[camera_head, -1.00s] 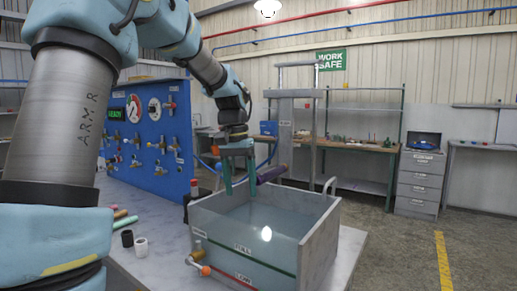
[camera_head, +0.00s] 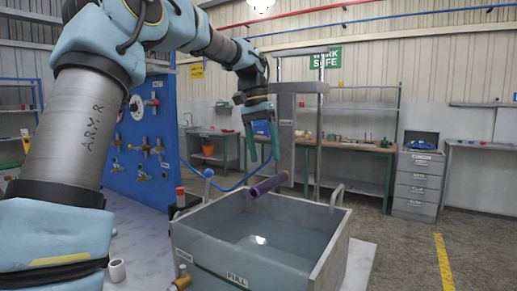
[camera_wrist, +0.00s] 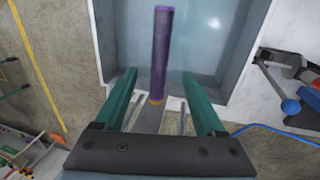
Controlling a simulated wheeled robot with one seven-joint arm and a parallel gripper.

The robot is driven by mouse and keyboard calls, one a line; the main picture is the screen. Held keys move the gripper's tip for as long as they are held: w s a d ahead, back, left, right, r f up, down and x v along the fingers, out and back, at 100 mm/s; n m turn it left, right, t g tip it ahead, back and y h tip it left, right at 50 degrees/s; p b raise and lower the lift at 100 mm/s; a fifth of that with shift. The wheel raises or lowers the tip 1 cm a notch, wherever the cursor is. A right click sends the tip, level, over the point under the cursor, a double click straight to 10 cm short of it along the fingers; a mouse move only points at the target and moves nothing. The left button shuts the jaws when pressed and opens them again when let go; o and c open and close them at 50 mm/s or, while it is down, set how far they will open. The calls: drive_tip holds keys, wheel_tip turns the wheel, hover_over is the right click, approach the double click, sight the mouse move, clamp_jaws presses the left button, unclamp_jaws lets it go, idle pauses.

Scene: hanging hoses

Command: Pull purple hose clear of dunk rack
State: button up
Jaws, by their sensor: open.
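The purple hose (camera_head: 268,185) is a short straight tube over the far rim of the water tank (camera_head: 340,245). In the wrist view the hose (camera_wrist: 162,45) runs from above the water to past the tank's edge (camera_wrist: 100,60), with an orange band near its lower end. A grey bar (camera_wrist: 149,118) shows under that end; I cannot tell whether it is part of the dunk rack. My gripper (camera_head: 264,158) is open and empty above the hose, fingers pointing down. In the wrist view its green fingers (camera_wrist: 160,73) lie on either side of the hose, apart from it.
A blue gauge panel (camera_head: 135,160) stands at the left. A blue-knobbed fixture (camera_wrist: 290,106) and a blue cable are beside the tank. A white ring (camera_head: 117,270) lies on the bench. Workbenches and grey drawers (camera_head: 418,185) stand behind.

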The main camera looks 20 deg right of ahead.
sight(270, 184)
drive_tip(key=shift+s+d+f+p, duration=0.15)
drive_tip(key=shift+s+f+p, duration=0.05)
drive_tip(key=shift+f, duration=1)
drive_tip(key=shift+s+d+f+p, duration=0.1)
drive_tip(key=shift+s+f+p, duration=0.1)
drive_tip(key=shift+f, duration=0.95)
drive_tip(key=shift+s+d+f+p, duration=0.15)
drive_tip(key=shift+f+p, duration=0.05)
drive_tip(key=shift+f, duration=1)
clamp_jaws()
